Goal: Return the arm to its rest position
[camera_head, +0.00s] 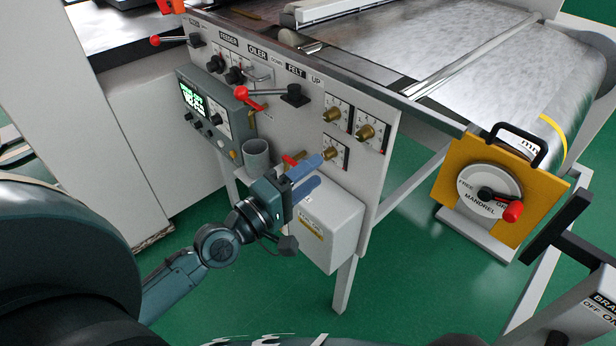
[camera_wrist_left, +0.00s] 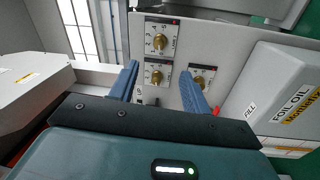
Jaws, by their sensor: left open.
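My left arm reaches in from the lower left in the head view. My left gripper (camera_head: 317,172) has blue fingers, which are apart, in front of the machine's side panel (camera_head: 300,128), close to the lowest brass knob (camera_head: 333,153). In the left wrist view the open fingers (camera_wrist_left: 160,72) point at the panel, with a brass knob (camera_wrist_left: 156,76) in the gap and another (camera_wrist_left: 197,82) beside the right finger. Nothing is held between them. The exact distance to the knobs is hard to tell. My right gripper is not in view.
A white foil oil box (camera_head: 331,222) sits just below the gripper. A grey cup (camera_head: 256,155), a red-knobbed lever (camera_head: 252,95) and a display unit (camera_head: 205,110) stand left of it. The yellow mandrel plate (camera_head: 452,181) is at right. Green floor (camera_head: 400,285) is open below.

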